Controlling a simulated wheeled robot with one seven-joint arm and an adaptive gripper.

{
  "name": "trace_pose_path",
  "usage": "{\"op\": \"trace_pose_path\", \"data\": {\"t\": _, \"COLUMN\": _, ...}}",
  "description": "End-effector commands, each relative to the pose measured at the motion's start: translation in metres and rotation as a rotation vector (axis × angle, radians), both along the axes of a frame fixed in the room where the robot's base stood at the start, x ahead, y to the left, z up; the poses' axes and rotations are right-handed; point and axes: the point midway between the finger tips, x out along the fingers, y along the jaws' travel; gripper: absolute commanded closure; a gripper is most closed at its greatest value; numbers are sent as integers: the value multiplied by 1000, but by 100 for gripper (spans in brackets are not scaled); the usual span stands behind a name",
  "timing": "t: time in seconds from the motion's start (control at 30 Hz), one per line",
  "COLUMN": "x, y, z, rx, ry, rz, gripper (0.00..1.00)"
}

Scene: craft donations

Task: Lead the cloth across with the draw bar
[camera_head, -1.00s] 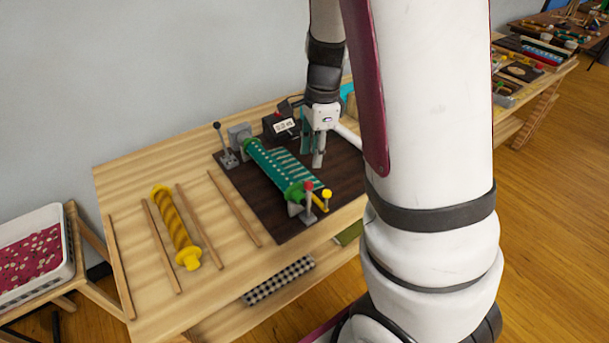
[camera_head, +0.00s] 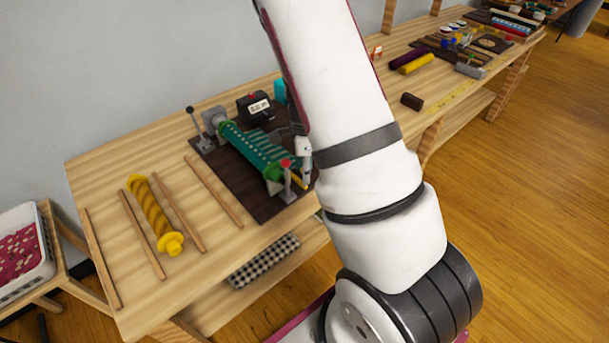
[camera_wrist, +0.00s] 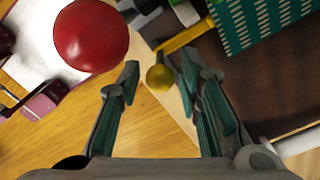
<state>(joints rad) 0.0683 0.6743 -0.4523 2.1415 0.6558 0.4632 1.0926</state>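The cloth (camera_head: 260,149) is green with rows of white marks and lies over a roller with green ends on a dark board. It also shows in the wrist view (camera_wrist: 258,20). What looks like the draw bar is a yellow bar (camera_head: 299,182) at the board's front right end, ending in a yellow ball (camera_wrist: 160,77) in the wrist view. My gripper (camera_wrist: 160,72) has its fingers spread and empty, with the ball between and slightly beyond the tips in the picture. I cannot tell contact. In the head view my arm hides most of the gripper.
A red-knobbed lever (camera_head: 286,165) stands close beside the yellow bar; its knob (camera_wrist: 91,36) is large at the wrist view's left. A black counter box (camera_head: 255,108) and a grey lever (camera_head: 195,124) are behind. A yellow roll (camera_head: 153,213) and wooden sticks lie left.

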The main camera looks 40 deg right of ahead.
Motion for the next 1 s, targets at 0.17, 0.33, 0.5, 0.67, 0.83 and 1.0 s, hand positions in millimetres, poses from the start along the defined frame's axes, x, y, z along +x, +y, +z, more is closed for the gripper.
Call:
{"op": "trace_pose_path", "data": {"t": 0.17, "x": 0, "y": 0, "z": -20, "rx": 1, "ry": 2, "rz": 0, "gripper": 67}}
{"op": "trace_pose_path", "data": {"t": 0.33, "x": 0, "y": 0, "z": -27, "rx": 0, "ry": 0, "rz": 1, "gripper": 67}}
{"op": "trace_pose_path", "data": {"t": 0.5, "x": 0, "y": 0, "z": -27, "rx": -1, "ry": -1, "rz": 1, "gripper": 67}}
{"op": "trace_pose_path", "data": {"t": 0.67, "x": 0, "y": 0, "z": -27, "rx": 0, "ry": 0, "rz": 1, "gripper": 88}}
{"op": "trace_pose_path", "data": {"t": 0.83, "x": 0, "y": 0, "z": -27, "rx": -1, "ry": -1, "rz": 1, "gripper": 100}}
{"op": "trace_pose_path", "data": {"t": 1.0, "x": 0, "y": 0, "z": -26, "rx": 0, "ry": -1, "rz": 1, "gripper": 100}}
